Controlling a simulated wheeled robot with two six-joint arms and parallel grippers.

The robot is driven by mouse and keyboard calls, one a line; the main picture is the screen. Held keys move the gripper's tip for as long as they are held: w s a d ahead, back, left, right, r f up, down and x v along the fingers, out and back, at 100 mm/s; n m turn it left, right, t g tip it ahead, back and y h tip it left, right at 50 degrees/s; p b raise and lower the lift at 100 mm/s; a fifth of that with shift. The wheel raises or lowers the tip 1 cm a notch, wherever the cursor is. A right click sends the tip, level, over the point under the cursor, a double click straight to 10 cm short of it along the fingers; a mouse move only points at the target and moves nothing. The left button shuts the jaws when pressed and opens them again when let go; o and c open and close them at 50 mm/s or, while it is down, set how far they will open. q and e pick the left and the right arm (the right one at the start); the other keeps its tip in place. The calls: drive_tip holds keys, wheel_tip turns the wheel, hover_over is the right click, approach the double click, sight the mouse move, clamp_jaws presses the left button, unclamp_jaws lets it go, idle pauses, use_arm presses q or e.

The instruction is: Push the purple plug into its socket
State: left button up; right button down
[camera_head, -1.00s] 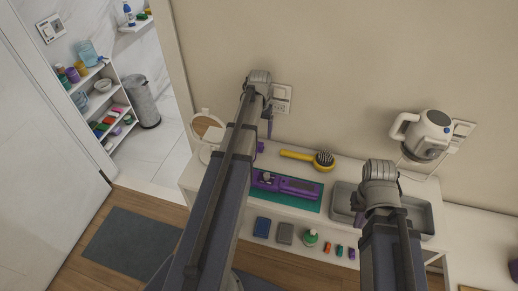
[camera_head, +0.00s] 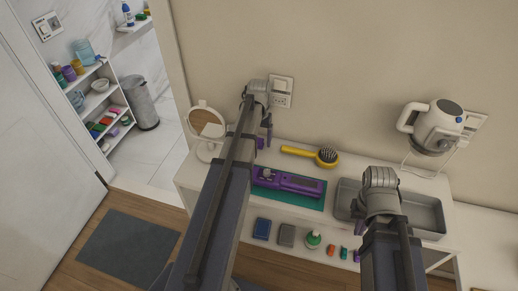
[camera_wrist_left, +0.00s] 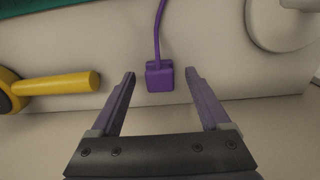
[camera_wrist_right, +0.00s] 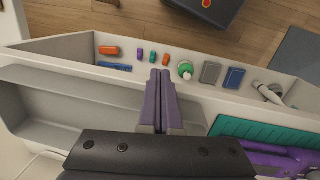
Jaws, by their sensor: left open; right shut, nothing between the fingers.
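The purple plug (camera_wrist_left: 160,76) sits on the counter near the wall in the left wrist view, its purple cord running away from it. In the head view the plug (camera_head: 261,143) shows as a small patch beside my left fingers. My left gripper (camera_wrist_left: 160,74) is open, with one finger on each side of the plug and visible gaps between. In the head view it (camera_head: 267,130) points down in front of the wall. A white wall socket (camera_head: 281,97) is partly covered by my left wrist. My right gripper (camera_wrist_right: 160,78) is shut and empty above the counter's front.
A purple device (camera_head: 288,182) lies on a teal mat (camera_head: 322,203). A yellow hairbrush (camera_head: 300,151) lies behind it. A round mirror (camera_head: 207,124) stands left, a grey basin (camera_head: 428,212) right. A white appliance (camera_head: 437,127) is at the right wall. Small items lie on a lower shelf.

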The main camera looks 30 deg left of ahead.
use_arm(q)
drive_tip(key=shift+f, duration=0.5)
drive_tip(key=shift+r, duration=0.15)
clamp_jaws()
